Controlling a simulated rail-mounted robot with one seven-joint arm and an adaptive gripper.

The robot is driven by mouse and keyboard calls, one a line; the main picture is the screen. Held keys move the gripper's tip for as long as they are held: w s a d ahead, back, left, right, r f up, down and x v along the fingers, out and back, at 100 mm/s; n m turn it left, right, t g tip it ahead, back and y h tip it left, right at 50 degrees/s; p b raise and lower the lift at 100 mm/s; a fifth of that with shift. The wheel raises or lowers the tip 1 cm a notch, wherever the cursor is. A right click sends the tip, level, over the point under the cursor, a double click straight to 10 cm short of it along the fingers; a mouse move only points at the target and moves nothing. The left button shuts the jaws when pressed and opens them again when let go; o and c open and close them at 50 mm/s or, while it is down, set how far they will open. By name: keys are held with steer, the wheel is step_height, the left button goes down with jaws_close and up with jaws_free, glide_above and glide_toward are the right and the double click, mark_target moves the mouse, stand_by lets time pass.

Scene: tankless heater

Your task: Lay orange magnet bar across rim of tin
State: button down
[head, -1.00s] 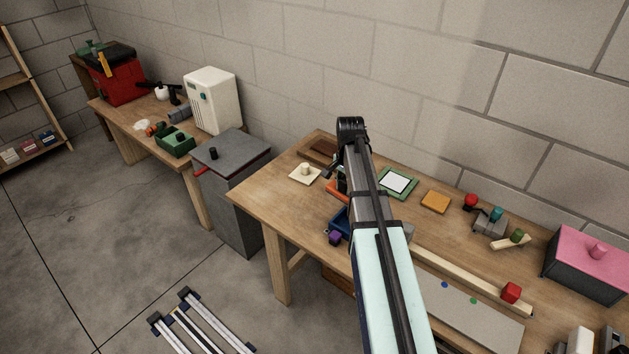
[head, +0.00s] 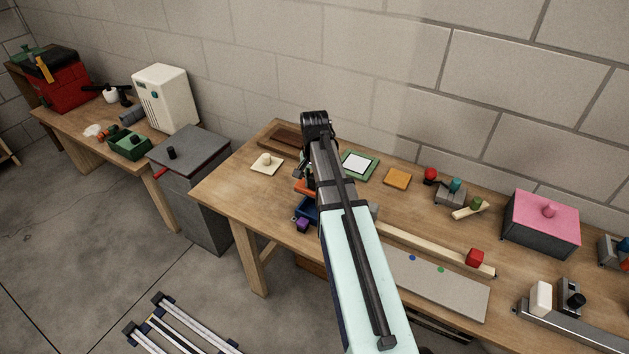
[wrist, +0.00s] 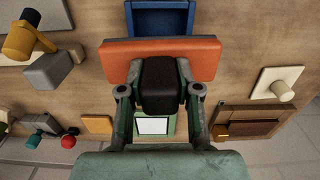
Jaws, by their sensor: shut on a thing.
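The orange magnet bar (wrist: 205,57) has a black block-shaped grip (wrist: 160,84) on it. My gripper (wrist: 160,76) is shut on this grip, with a green finger on each side. The blue tin (wrist: 160,4) is at the top of the wrist view, open-topped. The bar lies crosswise in front of the tin's near wall in that view; I cannot tell if they touch. In the head view, the bar (head: 303,187) shows beside my arm, just above the blue tin (head: 309,212) in the picture. My arm hides part of both.
The workbench (head: 235,187) also bears a cream knobbed plate (head: 267,162), a green-framed white panel (head: 359,163), an orange square (head: 398,179) and a brown tray (wrist: 222,111). A purple object (head: 301,224) is by the tin.

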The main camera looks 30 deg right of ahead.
steer(key=shift+f+b, duration=1)
steer(key=shift+f, duration=1.65)
steer(key=shift+f, duration=0.5)
steer(key=c, duration=0.7)
jaws_free()
step_height(320, 180, up, 12)
